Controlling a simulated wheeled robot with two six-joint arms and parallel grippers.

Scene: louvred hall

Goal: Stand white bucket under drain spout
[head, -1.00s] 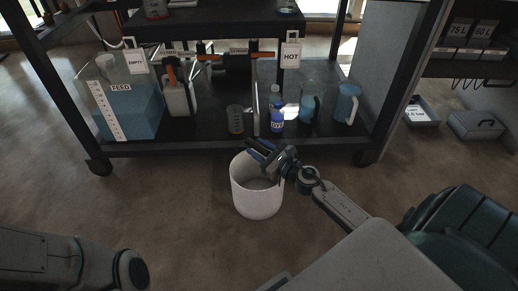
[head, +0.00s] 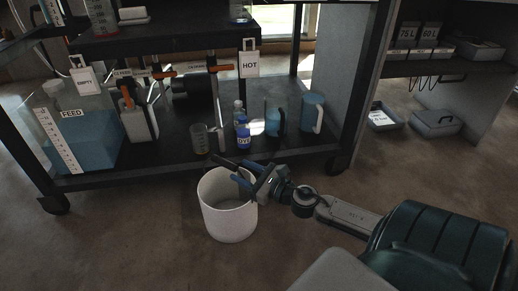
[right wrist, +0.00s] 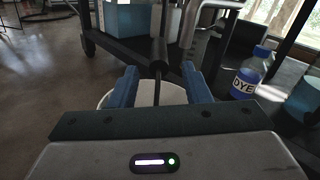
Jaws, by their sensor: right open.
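The white bucket (head: 228,222) stands upright on the floor in front of the cart's lower shelf. My right gripper (head: 238,172) is at the bucket's upper right rim, with its blue fingers apart. In the right wrist view, the bucket (right wrist: 146,93) shows between and beyond the open fingers (right wrist: 160,88); I cannot tell whether they touch it. A short dark pipe (right wrist: 158,60), apparently the drain spout, shows above the bucket there, between the fingers. In the head view I cannot clearly separate it from the gripper. My left gripper is out of view.
The dark cart shelf (head: 170,158) holds a blue FEED tank (head: 85,140), a DYE bottle (head: 243,135), jugs and a beaker (head: 199,138). A cart wheel (head: 55,203) is at the left. Grey cases (head: 436,123) lie at the right. Floor left of the bucket is clear.

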